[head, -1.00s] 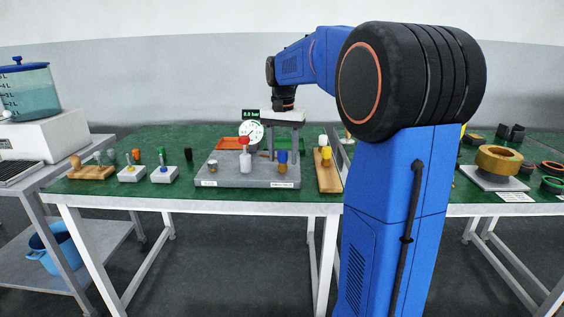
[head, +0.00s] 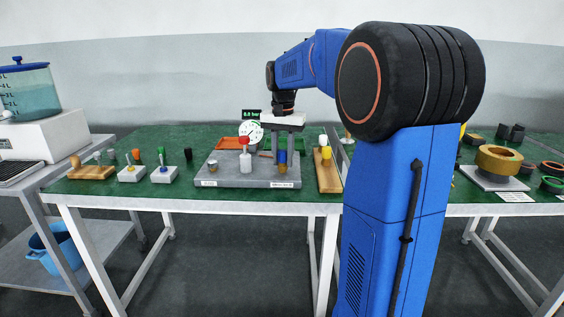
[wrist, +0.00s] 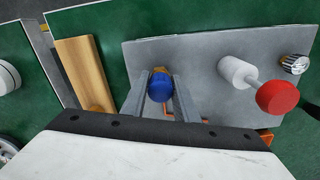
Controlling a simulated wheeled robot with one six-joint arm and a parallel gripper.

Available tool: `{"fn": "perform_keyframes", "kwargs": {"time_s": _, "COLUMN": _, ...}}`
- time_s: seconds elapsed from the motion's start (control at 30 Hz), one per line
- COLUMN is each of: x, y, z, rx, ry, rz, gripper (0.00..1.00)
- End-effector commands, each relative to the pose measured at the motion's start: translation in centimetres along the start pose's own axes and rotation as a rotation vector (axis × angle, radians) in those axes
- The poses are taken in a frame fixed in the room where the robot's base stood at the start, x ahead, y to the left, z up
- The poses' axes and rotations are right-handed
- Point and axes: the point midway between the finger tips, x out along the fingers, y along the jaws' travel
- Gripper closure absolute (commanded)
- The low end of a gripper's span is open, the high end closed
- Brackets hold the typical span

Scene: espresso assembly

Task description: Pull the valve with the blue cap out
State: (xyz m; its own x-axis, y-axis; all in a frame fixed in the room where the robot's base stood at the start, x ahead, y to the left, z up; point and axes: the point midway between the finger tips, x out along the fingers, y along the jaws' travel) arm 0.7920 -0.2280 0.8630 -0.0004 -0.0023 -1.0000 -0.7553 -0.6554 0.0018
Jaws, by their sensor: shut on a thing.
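The valve with the blue cap (head: 282,157) stands upright on the grey plate (head: 235,181), near its right end. Its brass-coloured lower part shows below the cap in the head view. My gripper (head: 282,153) reaches down from above, with one finger on each side of the valve, and is shut on it. In the wrist view the blue cap (wrist: 160,87) sits between the two grey fingers. The fingers partly hide the valve's body, and its seat in the plate cannot be made out.
A white valve with a red cap (head: 245,142) stands on the plate left of my gripper, with a small metal knob (head: 212,166) farther left. A wooden board (head: 328,178) with a yellow-capped piece lies to the right.

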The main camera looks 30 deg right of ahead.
Motion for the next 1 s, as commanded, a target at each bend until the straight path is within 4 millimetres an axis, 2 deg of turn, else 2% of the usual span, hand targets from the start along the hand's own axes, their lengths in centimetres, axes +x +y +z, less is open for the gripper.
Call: {"fn": "perform_keyframes", "kwargs": {"time_s": 1.0, "x": -1.3, "y": 0.0, "z": 0.0, "rx": 0.0, "ry": 0.001, "rz": 0.0, "gripper": 1.0}}
